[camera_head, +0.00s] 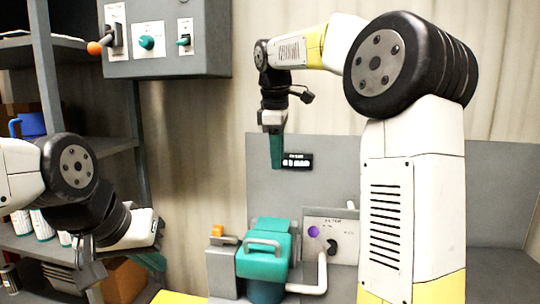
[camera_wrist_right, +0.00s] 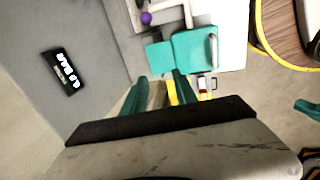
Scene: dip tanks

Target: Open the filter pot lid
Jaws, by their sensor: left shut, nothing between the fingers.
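The filter pot (camera_head: 264,292) is a teal vessel at the lower middle of the head view. Its teal lid (camera_head: 258,266) has a pale bar handle (camera_head: 263,244) and appears to lie down over the pot. The lid also shows in the right wrist view (camera_wrist_right: 192,52), with its handle (camera_wrist_right: 213,50) at the right. My right gripper (camera_head: 277,152) hangs above the pot, fingers pointing down, apart from the lid. In the right wrist view its teal fingers (camera_wrist_right: 160,90) are spread with nothing between them. My left gripper (camera_head: 152,260) is low at the left, shut and empty, away from the pot.
A panel with a purple button and black knob (camera_head: 332,242) stands right of the pot, with a pale pipe (camera_head: 312,286) in front. A grey block with an orange top (camera_head: 219,262) is left of it. A small black display (camera_head: 297,161) is behind my right gripper.

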